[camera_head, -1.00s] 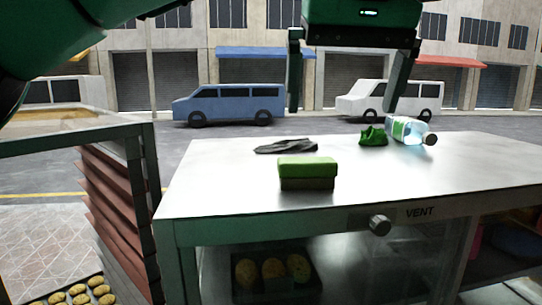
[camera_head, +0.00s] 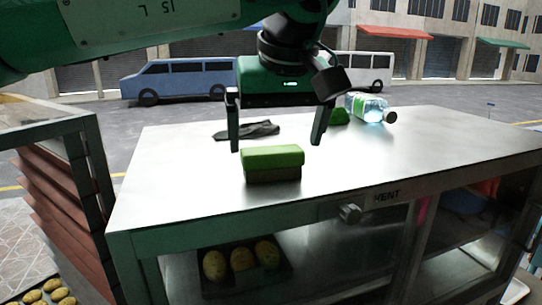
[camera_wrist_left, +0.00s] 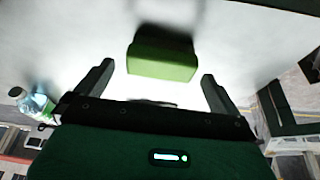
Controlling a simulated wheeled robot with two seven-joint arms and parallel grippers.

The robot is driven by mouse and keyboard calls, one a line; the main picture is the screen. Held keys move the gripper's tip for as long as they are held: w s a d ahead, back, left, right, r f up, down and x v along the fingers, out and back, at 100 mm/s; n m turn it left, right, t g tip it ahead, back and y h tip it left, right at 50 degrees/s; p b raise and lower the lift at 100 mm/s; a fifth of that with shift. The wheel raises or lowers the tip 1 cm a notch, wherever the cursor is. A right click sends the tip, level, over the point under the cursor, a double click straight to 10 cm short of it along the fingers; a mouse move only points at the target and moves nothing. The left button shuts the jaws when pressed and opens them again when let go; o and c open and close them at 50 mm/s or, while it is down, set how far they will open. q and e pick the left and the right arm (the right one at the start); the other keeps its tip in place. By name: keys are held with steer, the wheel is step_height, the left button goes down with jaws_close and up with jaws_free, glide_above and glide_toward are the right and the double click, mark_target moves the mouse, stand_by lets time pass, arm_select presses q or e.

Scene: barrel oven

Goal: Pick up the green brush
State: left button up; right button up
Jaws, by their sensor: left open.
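The green brush (camera_head: 272,162), a block with a bright green top and a dark lower part, lies on the metal table top (camera_head: 190,190) near its front edge. My left gripper (camera_head: 276,146) is open and above the table, its fingers spread wider than the brush. In the head view the fingertips show just above and to either side of the brush. In the left wrist view the brush (camera_wrist_left: 163,54) lies ahead, between the lines of the two fingers (camera_wrist_left: 158,82), apart from both. My right gripper is not in view.
A dark cloth (camera_head: 247,131) lies behind the brush. A knob (camera_head: 349,213) sticks out at the front. Potatoes (camera_head: 241,258) sit in a tray below. The table's right side is clear.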

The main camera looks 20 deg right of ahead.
mark_target(272, 149)
arm_select(q)
steer(key=p+x, duration=0.1)
steer(key=x, duration=0.1)
steer(key=p+x, duration=0.1)
steer(key=shift+w+a+f+p, duration=0.15)
steer(key=shift+w+f+p, duration=0.05)
steer(key=shift+w+p, duration=0.2)
steer(key=shift+w+f, duration=0.25)
steer(key=shift+f, duration=0.15)
steer(key=shift+s, duration=0.15)
steer(key=shift+c, duration=0.2)
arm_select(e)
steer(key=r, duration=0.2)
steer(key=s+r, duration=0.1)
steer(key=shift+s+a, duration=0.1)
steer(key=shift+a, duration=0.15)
arm_select(q)
steer(key=c, duration=0.7)
steer(key=shift+c, duration=0.4)
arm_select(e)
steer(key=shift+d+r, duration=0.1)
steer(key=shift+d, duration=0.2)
arm_select(q)
steer(key=shift+r, duration=0.1)
